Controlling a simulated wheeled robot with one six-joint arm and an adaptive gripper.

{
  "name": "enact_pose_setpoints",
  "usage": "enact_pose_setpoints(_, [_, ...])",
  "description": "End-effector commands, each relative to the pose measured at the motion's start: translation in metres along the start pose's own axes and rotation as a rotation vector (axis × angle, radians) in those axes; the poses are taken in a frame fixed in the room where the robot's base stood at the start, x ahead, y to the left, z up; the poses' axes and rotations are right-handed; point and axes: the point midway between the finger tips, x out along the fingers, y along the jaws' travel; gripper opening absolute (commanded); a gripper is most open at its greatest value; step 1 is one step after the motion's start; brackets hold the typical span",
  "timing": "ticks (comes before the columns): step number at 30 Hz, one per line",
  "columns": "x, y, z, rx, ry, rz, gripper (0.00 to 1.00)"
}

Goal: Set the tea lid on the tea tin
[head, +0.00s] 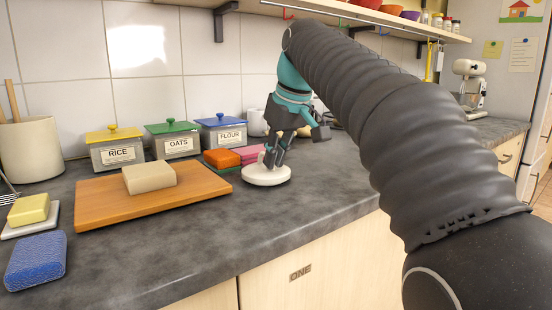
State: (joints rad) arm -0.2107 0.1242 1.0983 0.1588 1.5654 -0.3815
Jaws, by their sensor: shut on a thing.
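My gripper (271,158) points down over the counter, right of the wooden board. It is shut on the upright grip of a round white lid (265,177), which I take to be the tea lid. The lid looks level, at or just above the counter; I cannot tell if it touches. No tin labelled tea shows. Three square tins with knobbed lids stand along the wall: RICE (116,155) with a yellow lid, OATS (178,146) with a green lid and FLOUR (222,136) with a blue lid. My gripper and arm hide part of the counter behind them.
A tan block (149,177) lies on the wooden board (110,207). A red sponge-like block (222,158) and a pink one (249,153) lie close left of the lid. A white cup (257,122) stands behind.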

Motion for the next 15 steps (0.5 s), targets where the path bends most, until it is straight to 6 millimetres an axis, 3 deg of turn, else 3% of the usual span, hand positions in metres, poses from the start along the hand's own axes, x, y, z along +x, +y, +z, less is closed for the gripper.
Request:
enact_pose_setpoints(8, [0.0021,-0.0001,0.0011,0.0,0.0,0.0,0.0])
enact_pose_setpoints(9, [0.0018,-0.0002,0.0009,0.0,0.0,0.0,0.15])
enact_pose_setpoints(12, [0.0015,-0.0001,0.0008,0.0,0.0,0.0,0.35])
enact_pose_setpoints(15, [0.0015,-0.0001,0.0008,0.0,0.0,0.0,0.35])
